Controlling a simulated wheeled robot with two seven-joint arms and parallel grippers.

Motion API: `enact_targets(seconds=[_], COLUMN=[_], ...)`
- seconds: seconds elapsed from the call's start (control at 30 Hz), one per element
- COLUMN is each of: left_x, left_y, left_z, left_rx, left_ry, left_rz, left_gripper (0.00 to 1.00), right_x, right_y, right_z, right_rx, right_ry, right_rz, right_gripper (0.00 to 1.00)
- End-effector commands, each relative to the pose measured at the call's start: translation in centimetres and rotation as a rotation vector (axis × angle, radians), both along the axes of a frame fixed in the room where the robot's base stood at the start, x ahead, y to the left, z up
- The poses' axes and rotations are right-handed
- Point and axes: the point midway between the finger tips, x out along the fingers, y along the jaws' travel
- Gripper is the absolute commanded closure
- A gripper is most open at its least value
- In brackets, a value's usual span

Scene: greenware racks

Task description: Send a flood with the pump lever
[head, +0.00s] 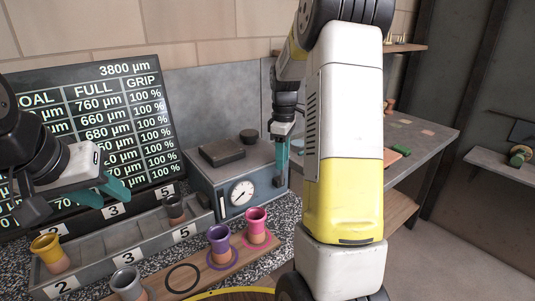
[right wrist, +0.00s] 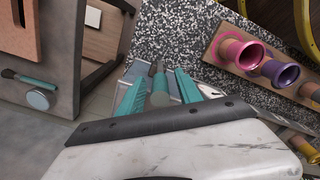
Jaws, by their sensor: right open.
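The pump is a grey box (head: 210,178) with a round white gauge (head: 242,192), standing at the back of the counter. In the right wrist view, the lever's teal-grey rounded grip (right wrist: 160,92) stands between the two teal fingers of my right gripper (right wrist: 158,95). The fingers are apart, with some room beside the grip. In the head view, my right gripper (head: 281,160) points down at the pump's right side, and the lever is hard to make out there. My left gripper (head: 103,192) hangs at the left, in front of the board, its teal fingers apart and empty.
A wooden board (head: 190,277) holds purple, pink and grey-rimmed cups. A numbered grey rack (head: 95,262) with a yellow-rimmed cup stands left. A dark board of figures (head: 135,90) leans behind. A grey side table (head: 425,140) stands right.

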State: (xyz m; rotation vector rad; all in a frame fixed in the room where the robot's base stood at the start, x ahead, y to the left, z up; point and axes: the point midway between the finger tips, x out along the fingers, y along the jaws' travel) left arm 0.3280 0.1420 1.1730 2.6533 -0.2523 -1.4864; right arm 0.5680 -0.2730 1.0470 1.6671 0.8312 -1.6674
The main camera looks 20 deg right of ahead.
Motion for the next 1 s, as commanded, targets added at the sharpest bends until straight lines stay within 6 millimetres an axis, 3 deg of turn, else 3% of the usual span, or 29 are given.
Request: enact_targets(seconds=[0.13,0.3,0.37,1.0], left_x=[0.01,0.01,0.01,0.00], left_y=[0.00,0.00,0.00,0.00], left_z=[-0.01,-0.01,-0.01,0.00], left_rx=[0.000,0.000,0.000,0.000], left_ry=[0.000,0.000,0.000,0.000], left_rz=[0.000,0.000,0.000,0.000], left_gripper=[0.64,0.64,0.64,0.64], right_x=[-0.01,-0.01,0.00,0.02], right_y=[-0.01,-0.01,-0.01,-0.01], right_z=[0.01,0.03,0.03,0.07], right_rx=[0.000,0.000,0.000,-0.001], right_ry=[0.000,0.000,0.000,-0.001], right_rz=[0.000,0.000,0.000,0.000], right_gripper=[0.59,0.92,1.00,1.00])
